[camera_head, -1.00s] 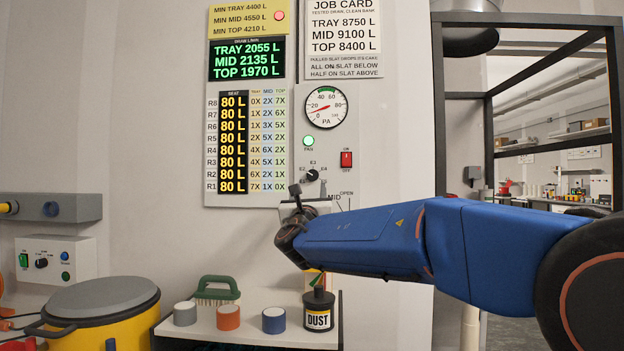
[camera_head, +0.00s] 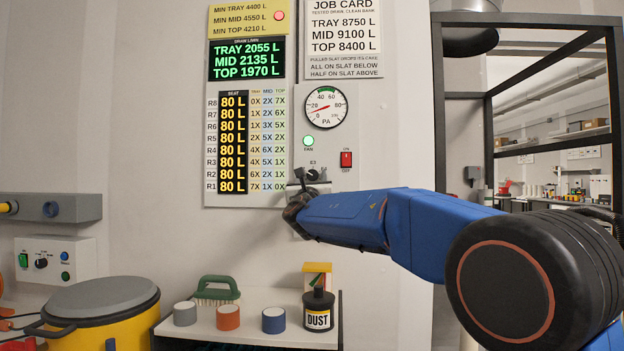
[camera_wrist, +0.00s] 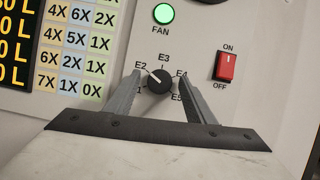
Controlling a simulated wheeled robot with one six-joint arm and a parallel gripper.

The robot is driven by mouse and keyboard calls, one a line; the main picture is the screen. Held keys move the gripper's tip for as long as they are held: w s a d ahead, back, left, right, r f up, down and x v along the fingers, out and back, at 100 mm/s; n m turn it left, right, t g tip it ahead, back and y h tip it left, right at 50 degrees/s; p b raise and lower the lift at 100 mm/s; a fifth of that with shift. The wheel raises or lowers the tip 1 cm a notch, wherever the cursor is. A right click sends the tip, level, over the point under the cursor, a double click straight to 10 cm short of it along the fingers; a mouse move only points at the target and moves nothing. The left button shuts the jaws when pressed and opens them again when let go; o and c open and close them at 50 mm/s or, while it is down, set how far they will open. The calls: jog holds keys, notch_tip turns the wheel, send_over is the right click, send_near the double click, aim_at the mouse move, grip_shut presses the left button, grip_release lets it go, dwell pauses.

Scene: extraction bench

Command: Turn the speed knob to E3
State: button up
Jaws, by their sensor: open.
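The speed knob (camera_wrist: 160,80) is a small black dial with a white pointer line, on the grey wall panel. Its marks E2, E3, E4 and E5 show around it in the wrist view, with E3 at the top. The pointer line points up and left, toward E2. My gripper (camera_wrist: 158,88) is open, with one finger left and one finger right of the knob; I cannot tell whether either touches it. In the head view the knob (camera_head: 312,175) shows just above my gripper (camera_head: 301,180), partly hidden by it.
A red ON/OFF switch (camera_wrist: 227,66) is close to the right of the knob. A lit green FAN lamp (camera_wrist: 163,14) is above. A round gauge (camera_head: 326,107) and number board (camera_head: 233,142) are on the wall. A shelf (camera_head: 240,328) below holds a dust bottle (camera_head: 318,310) and coloured pots.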

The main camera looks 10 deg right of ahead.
jog(key=c, duration=1.1)
jog(key=shift+o, duration=0.2)
jog(key=shift+m+h, duration=0.4)
jog(key=shift+m, duration=0.3)
jog(key=m+h, duration=0.1)
jog(key=m, duration=0.1)
jog(key=m+g+h, duration=0.1)
jog(key=m, duration=0.1)
jog(key=m+g+h, duration=0.1)
jog(key=m, duration=0.2)
jog(key=shift+w+a, duration=0.1)
jog(key=shift+a, duration=0.15)
jog(key=m+g+h, duration=0.1)
jog(key=m, duration=0.2)
jog(key=m+g+h, duration=0.1)
jog(key=m+g, duration=0.1)
jog(key=m, duration=0.2)
jog(key=shift+r+m, duration=0.1)
jog(key=shift+m, duration=0.5)
jog(key=o, duration=1.1)
jog(key=shift+c, duration=0.2)
